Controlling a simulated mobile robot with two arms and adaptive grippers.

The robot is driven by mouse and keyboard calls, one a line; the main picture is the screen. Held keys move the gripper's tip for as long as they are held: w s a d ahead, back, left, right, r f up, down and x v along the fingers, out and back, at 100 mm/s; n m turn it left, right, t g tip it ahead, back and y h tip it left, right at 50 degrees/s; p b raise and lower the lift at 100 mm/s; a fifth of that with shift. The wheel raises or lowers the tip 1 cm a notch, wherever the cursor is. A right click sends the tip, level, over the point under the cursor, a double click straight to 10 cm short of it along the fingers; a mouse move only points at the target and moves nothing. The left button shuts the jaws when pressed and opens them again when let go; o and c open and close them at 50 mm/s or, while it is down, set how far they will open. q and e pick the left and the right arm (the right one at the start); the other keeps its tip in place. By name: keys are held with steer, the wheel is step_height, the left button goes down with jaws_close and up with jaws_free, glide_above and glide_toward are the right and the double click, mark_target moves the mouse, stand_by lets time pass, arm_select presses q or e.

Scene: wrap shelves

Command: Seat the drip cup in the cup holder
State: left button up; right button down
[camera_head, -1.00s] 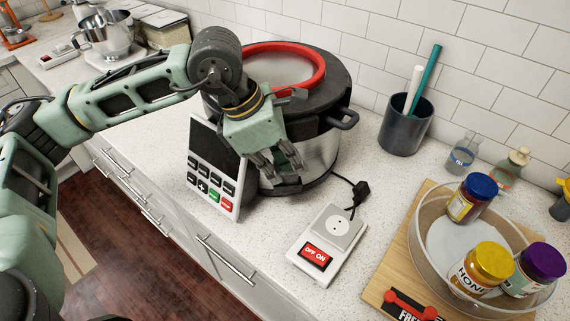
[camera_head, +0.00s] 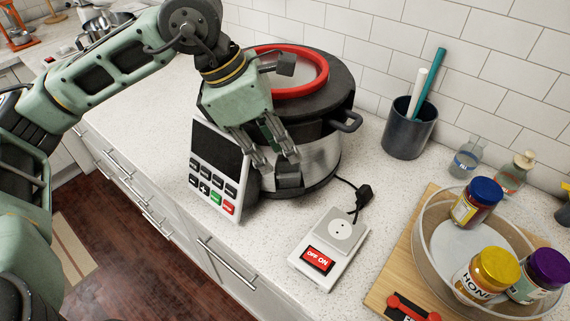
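The cooker (camera_head: 318,160) is a round steel pot with a dark band and lid, with a control panel (camera_head: 217,170) at its left. A small dark block (camera_head: 289,179) sits against its lower front wall. It looks like the drip cup at its holder, but I cannot tell cup from holder or how deeply it is seated. My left gripper (camera_head: 278,161) is just above the block, fingers pointing down and spread apart, with nothing visible held between them. The fingers hide part of the cooker's wall. My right gripper is not in view.
A white switch box (camera_head: 329,252) with a red switch and a black plug (camera_head: 364,193) lie in front of the cooker. A dark utensil crock (camera_head: 409,128) stands behind right. A clear bin (camera_head: 421,232) with jars stands on a board at right.

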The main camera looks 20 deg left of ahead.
arm_select(q)
steer(key=v, duration=0.6)
stand_by(0.3)
